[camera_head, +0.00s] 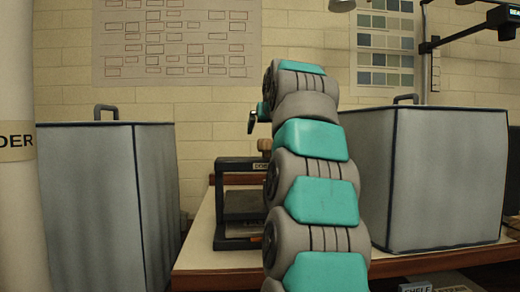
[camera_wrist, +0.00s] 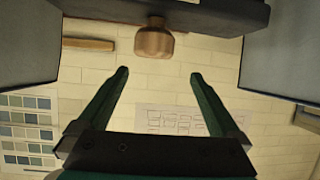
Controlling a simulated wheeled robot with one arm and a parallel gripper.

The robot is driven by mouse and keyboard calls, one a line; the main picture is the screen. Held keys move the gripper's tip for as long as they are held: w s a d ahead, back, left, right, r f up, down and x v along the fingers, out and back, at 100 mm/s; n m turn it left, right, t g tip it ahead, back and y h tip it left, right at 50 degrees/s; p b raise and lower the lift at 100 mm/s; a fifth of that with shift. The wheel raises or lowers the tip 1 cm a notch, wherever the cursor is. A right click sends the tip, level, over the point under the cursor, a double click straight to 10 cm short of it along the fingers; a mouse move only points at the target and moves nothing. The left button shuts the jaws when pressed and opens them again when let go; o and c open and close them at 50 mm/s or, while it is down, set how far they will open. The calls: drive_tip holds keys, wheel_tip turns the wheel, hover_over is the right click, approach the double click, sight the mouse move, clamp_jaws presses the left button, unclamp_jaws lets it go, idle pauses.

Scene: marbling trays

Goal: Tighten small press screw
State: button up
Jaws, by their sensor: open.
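The small press (camera_head: 236,165) is a dark frame on the bench, left of my arm in the head view, its right side hidden by the arm. A brown knob (camera_head: 264,145) tops its screw. In the wrist view, which looks upside down, the knob (camera_wrist: 154,41) hangs from the dark press beam (camera_wrist: 200,14). My gripper (camera_wrist: 160,73) is open and empty. The knob lies past the fingertips, roughly in line with the gap and slightly left of its middle, not between the fingers. In the head view the gripper is mostly hidden behind my arm.
Grey covered boxes stand left (camera_head: 85,200) and right (camera_head: 440,180) of the press. The wooden bench (camera_head: 200,255) has a bare strip in front. A chart (camera_head: 175,45) and colour swatches (camera_head: 385,40) hang on the brick wall. A dark lamp arm (camera_head: 465,35) is upper right.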

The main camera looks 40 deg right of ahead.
sight(260, 143)
drive_tip(key=d+f+n+t+y, duration=0.1)
drive_tip(key=n+t+y, duration=0.1)
drive_tip(key=d+f+n+t+y+b, duration=0.1)
drive_tip(key=f+y, duration=0.1)
drive_tip(key=d+f+n+t+y+b, duration=0.1)
drive_tip(key=n+t+y, duration=0.1)
drive_tip(key=y, duration=0.1)
drive_tip(key=shift+d+f+n+t, duration=0.2)
drive_tip(key=shift+d+n+t, duration=0.1)
drive_tip(key=shift+d, duration=0.05)
drive_tip(key=shift+w+d+f+y, duration=0.15)
drive_tip(key=shift+d+f+y, duration=0.05)
drive_tip(key=shift+d+y, duration=0.1)
drive_tip(key=shift+w+a+p, duration=0.2)
drive_tip(key=shift+w+p, duration=0.45)
drive_tip(key=shift+w, duration=1.3)
drive_tip(key=shift+w+a+p, duration=0.2)
drive_tip(key=shift+w+p, duration=0.4)
drive_tip(key=shift+w, duration=1.3)
